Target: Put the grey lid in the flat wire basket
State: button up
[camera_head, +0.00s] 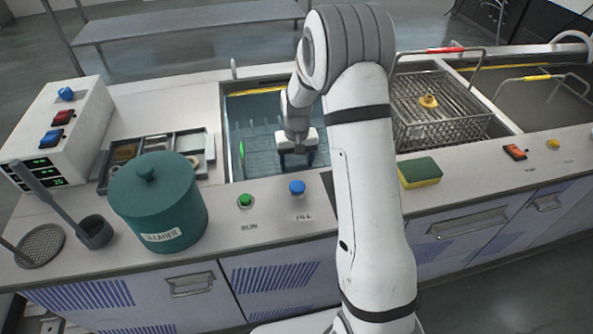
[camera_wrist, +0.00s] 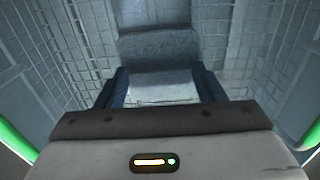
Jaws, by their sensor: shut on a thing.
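My gripper (camera_head: 297,162) reaches down into the left tank and is shut. In the wrist view its two dark blue fingers (camera_wrist: 160,88) stand on either side of a pale grey piece (camera_wrist: 165,84), which looks like the grey lid. The lid's full outline is hidden by my gripper body, and in the head view I cannot make it out. Below the fingers is a grid of wire mesh (camera_wrist: 78,55), which seems to be the flat wire basket; it shows as a faint grid in the tank (camera_head: 258,160) in the head view. I cannot tell whether the lid touches the mesh.
A deeper wire basket (camera_head: 420,125) holding a yellow part (camera_head: 428,101) stands over the middle tank. A green-yellow sponge (camera_head: 420,171), a teal lidded pot (camera_head: 158,208), a divided tray (camera_head: 200,170) and a control box (camera_head: 75,120) stand on the counter. Tank walls surround my gripper.

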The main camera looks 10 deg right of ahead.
aim_at(297, 164)
jog(key=shift+f, duration=1.8)
jog(key=shift+f, duration=0.1)
jog(key=o, duration=1.3)
notch_tip(297, 164, up, 12)
jog(key=shift+r, duration=0.1)
jog(key=shift+p, duration=0.3)
